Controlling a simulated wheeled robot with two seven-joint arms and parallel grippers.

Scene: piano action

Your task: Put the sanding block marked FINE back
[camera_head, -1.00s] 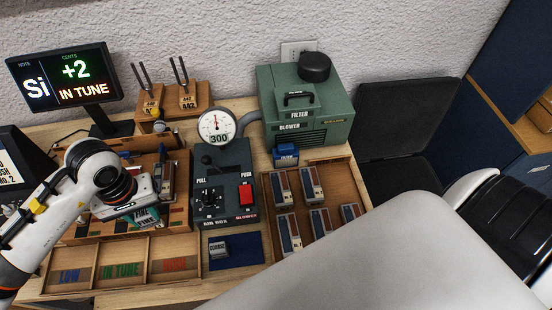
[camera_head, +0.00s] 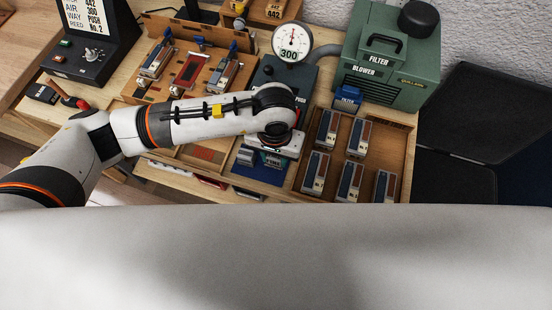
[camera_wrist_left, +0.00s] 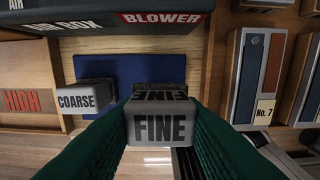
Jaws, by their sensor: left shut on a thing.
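The grey sanding block marked FINE (camera_wrist_left: 158,124) is between the two green fingers of my left gripper (camera_wrist_left: 160,130), which is shut on it. In the wrist view the block lies over the front part of the blue mat (camera_wrist_left: 112,66); I cannot tell whether it touches the mat. A grey block marked COARSE (camera_wrist_left: 84,97) is just left of it, at the mat's left side. In the head view my left gripper (camera_head: 272,157) is above the mat (camera_head: 262,173), and my wrist hides much of this area. My right gripper is not in view.
The air box with its BLOWER label (camera_wrist_left: 160,17) stands behind the mat. A wooden tray (camera_head: 308,128) with several reed blocks is close on the right. The HIGH bin (camera_wrist_left: 25,103) is on the left. The green blower (camera_head: 388,60) stands at the back.

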